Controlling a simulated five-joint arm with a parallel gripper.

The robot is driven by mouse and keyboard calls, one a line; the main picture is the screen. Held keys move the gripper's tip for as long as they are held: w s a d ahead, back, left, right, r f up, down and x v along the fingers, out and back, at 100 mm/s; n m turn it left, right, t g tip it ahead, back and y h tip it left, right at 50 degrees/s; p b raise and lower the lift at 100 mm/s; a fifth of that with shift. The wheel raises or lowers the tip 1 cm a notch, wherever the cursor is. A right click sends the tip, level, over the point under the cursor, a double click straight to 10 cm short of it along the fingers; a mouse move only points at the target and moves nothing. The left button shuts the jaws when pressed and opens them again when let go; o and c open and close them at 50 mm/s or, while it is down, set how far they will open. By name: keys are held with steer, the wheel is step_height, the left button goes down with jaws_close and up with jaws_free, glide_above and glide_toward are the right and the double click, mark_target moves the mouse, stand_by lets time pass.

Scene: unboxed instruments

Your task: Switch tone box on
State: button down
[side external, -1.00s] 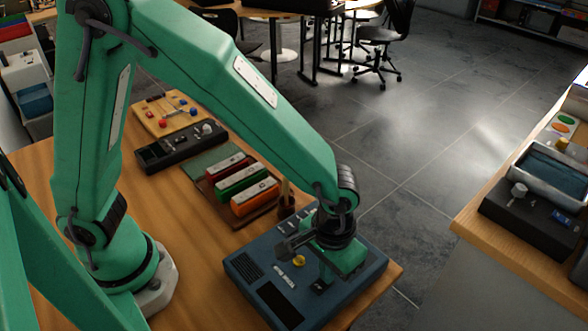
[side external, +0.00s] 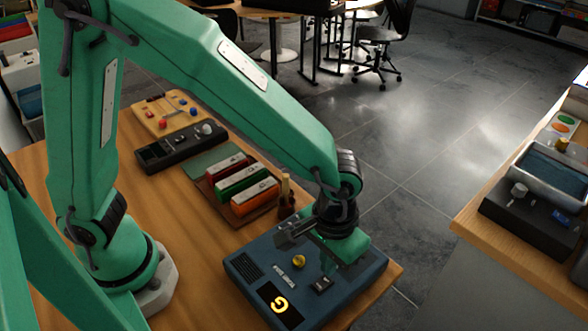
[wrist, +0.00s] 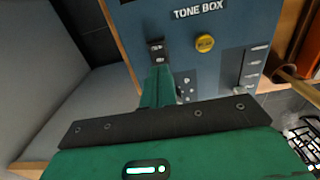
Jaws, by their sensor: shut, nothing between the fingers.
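The blue tone box (side external: 248,270) lies at the near right of the wooden table. Its display (side external: 278,303) is lit and shows a yellow "G". A small black switch (side external: 321,285) sits on its top, with a yellow button (side external: 299,261) to its left. In the wrist view the switch (wrist: 157,50) is just beyond the fingertips, and the yellow button (wrist: 205,43) is to its right. My gripper (side external: 326,270) is shut and empty, pointing down just above the switch. In the wrist view the green fingers of my gripper (wrist: 158,72) are together and seem apart from the switch.
A black device (side external: 182,147) and a wooden board (side external: 165,113) are farther back. The table's right edge is close to the box.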

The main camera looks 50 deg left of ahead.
steer(key=shift+r, duration=2)
steer(key=a+r+t+h, duration=0.1)
steer(key=a+r, duration=0.3)
steer(key=a, duration=0.3)
steer(key=a+r+t, duration=0.1)
steer(key=a+r, duration=0.4)
steer(key=a, duration=0.1)
steer(key=s+a+r+t, duration=0.1)
steer(key=s+a, duration=0.2)
steer(key=a, duration=0.3)
steer(key=s+a+r+t+y, duration=0.1)
steer(key=s+a+r+t, duration=0.1)
steer(key=a, duration=0.4)
steer(key=shift+s+a+r+t, duration=0.25)
steer(key=shift+s+r+t, duration=0.05)
steer(key=shift+s, duration=0.3)
steer(key=c, duration=2.1)
jaws_free()
